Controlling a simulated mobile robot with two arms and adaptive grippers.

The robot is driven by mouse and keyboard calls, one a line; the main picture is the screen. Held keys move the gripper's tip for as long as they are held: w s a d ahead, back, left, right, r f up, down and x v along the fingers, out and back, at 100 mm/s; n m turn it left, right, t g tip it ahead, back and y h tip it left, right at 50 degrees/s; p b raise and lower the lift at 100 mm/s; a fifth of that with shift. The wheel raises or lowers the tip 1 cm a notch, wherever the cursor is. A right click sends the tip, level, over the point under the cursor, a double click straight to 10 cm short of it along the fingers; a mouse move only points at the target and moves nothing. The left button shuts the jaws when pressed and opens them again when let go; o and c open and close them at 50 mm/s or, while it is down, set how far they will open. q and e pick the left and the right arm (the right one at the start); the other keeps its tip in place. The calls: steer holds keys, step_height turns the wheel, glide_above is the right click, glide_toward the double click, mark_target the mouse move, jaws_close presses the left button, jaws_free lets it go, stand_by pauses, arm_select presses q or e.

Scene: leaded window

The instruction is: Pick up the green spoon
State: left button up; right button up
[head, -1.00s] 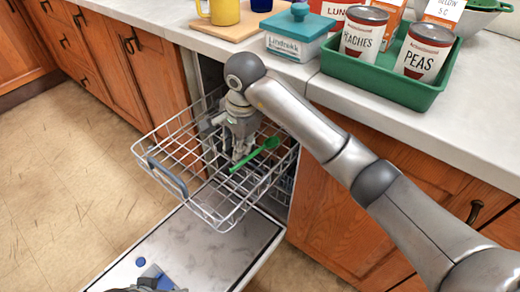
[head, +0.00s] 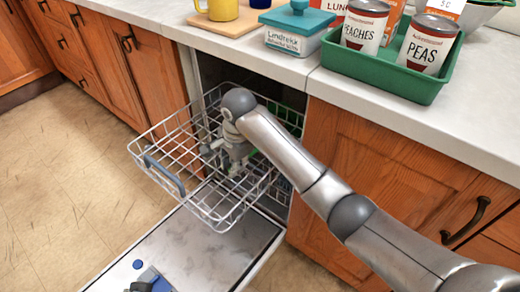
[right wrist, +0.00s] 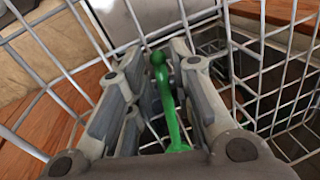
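The green spoon (right wrist: 168,100) runs lengthwise between the two fingers of my right gripper (right wrist: 162,58) in the right wrist view. Gaps show on both sides of the spoon, so the fingers look open around it and not closed on it. In the head view my right gripper (head: 236,165) points down into the wire dishwasher rack (head: 157,146). The arm and gripper hide most or all of the spoon there. A dark shape at the bottom edge of the head view may be part of my left gripper (head: 140,287); its fingers cannot be made out.
The rack's wires surround my right gripper. The open dishwasher door (head: 215,245) lies below, with a blue cap (head: 138,264) on it. Above, the counter holds a green tray (head: 385,78) of cans, a teal-lidded box (head: 296,30) and a yellow mug (head: 222,9).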

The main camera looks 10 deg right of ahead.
steer(key=shift+c, duration=0.4)
jaws_close()
